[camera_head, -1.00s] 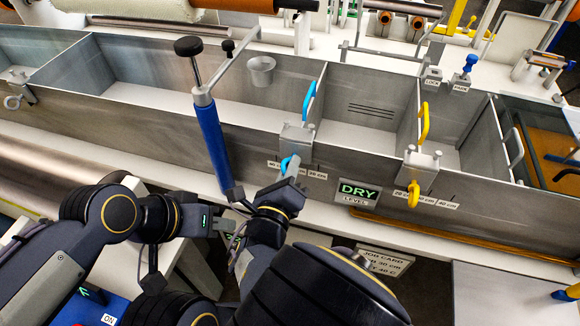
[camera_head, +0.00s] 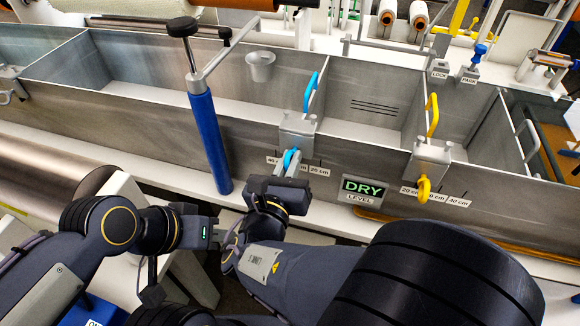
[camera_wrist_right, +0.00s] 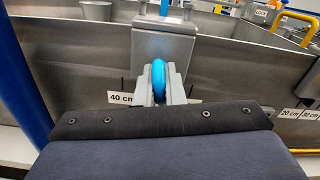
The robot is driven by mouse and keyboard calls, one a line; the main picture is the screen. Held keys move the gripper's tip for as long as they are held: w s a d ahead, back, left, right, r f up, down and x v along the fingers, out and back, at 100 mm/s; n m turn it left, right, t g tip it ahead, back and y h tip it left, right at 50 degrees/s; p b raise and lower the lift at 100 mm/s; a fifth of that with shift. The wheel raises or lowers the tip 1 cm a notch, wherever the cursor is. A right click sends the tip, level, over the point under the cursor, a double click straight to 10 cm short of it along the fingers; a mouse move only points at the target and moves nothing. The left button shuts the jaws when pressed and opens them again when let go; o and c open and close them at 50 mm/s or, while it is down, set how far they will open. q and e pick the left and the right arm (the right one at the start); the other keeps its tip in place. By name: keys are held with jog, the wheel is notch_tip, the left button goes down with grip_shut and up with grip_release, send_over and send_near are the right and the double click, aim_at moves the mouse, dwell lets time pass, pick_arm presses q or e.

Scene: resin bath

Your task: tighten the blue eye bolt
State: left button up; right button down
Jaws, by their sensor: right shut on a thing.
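The blue eye bolt (camera_head: 290,158) sits low on the front of a grey clamp block (camera_head: 297,130) on the tank's front wall. My right gripper (camera_head: 288,163) is shut on its ring. In the right wrist view the blue ring (camera_wrist_right: 159,78) stands upright between the two grey fingers (camera_wrist_right: 160,90), below the clamp block (camera_wrist_right: 163,44). The bolt's shank is hidden. My left gripper (camera_head: 208,233) is left of and below the right one, away from the bolt. Its fingertips are too unclear to show whether it is open.
A blue post (camera_head: 209,140) stands close left of my right gripper. A yellow eye bolt (camera_head: 423,188) hangs on another clamp to the right. A DRY level display (camera_head: 368,188) is between them. The metal tank (camera_head: 120,125) runs across behind.

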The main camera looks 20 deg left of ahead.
jog(key=shift+f+m+b, duration=0.1)
jog(key=shift+m+b, duration=0.2)
jog(key=shift+m, duration=0.1)
jog(key=c, duration=1.5)
grip_release()
jog(key=shift+c, duration=0.2)
jog(key=s, duration=0.8)
jog(key=shift+a, duration=0.15)
jog(key=shift+w, duration=0.15)
